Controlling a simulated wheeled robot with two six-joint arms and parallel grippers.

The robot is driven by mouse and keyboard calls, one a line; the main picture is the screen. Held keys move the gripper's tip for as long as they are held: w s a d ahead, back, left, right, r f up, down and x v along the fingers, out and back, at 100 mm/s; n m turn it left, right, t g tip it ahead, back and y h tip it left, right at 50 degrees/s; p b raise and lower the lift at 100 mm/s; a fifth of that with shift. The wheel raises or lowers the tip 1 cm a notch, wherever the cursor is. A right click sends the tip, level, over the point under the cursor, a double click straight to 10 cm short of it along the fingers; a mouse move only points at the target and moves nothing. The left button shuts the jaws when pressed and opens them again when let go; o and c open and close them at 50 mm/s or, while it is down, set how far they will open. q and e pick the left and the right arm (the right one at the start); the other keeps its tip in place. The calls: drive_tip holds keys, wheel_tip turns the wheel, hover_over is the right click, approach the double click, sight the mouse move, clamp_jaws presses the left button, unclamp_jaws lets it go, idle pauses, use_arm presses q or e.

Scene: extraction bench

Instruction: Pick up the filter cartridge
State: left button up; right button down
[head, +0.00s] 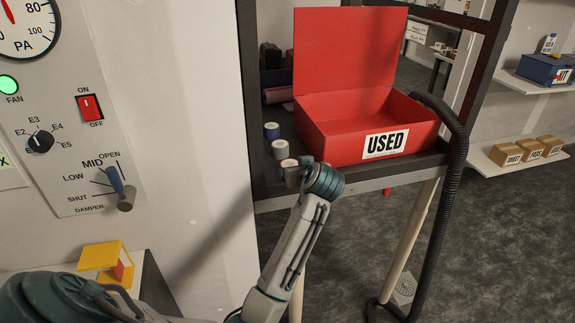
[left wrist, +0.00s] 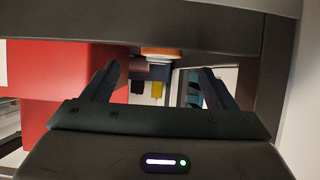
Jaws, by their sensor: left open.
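Three small pale cylinders stand in a row on the dark shelf (head: 258,185), left of the red box: a blue-topped one (head: 271,131), a middle one (head: 279,149) and a near one (head: 288,164). They look like filter cartridges; I read no label on them. My left gripper (head: 303,171) is at the shelf's front edge, beside the near cylinder and partly hidden by its own wrist. In the left wrist view its jaws (left wrist: 160,78) are apart, with no object clearly held between them. I cannot tell whether it touches the near cylinder. My right gripper is out of view.
The open red box (head: 316,140) marked USED stands right of the cylinders, its lid raised. A black hose (head: 455,190) hangs at the shelf's right end. A control panel (head: 65,130) with switch and damper lever is at left. A yellow object (head: 100,256) sits below it.

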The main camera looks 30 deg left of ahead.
use_arm(q)
drive_tip(key=p+x, duration=0.1)
drive_tip(key=x, duration=0.2)
drive_tip(key=shift+a, duration=0.1)
drive_tip(key=shift+w+a+f, duration=0.15)
drive_tip(key=shift+w+a, duration=0.05)
drive_tip(key=shift+w+a+f, duration=0.1)
drive_tip(key=shift+w+a, duration=0.1)
drive_tip(key=shift+a, duration=0.1)
drive_tip(key=p+x, duration=0.2)
drive_tip(key=x, duration=0.2)
drive_tip(key=shift+w+a+f+p, duration=0.1)
drive_tip(key=shift+a+f+p, duration=0.2)
drive_tip(key=shift+p, duration=0.1)
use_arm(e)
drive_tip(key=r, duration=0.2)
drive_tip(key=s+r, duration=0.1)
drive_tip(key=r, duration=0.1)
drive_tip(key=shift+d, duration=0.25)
use_arm(q)
drive_tip(key=shift+d, duration=0.1)
drive_tip(key=shift+c, duration=1)
drive_tip(key=c, duration=0.9)
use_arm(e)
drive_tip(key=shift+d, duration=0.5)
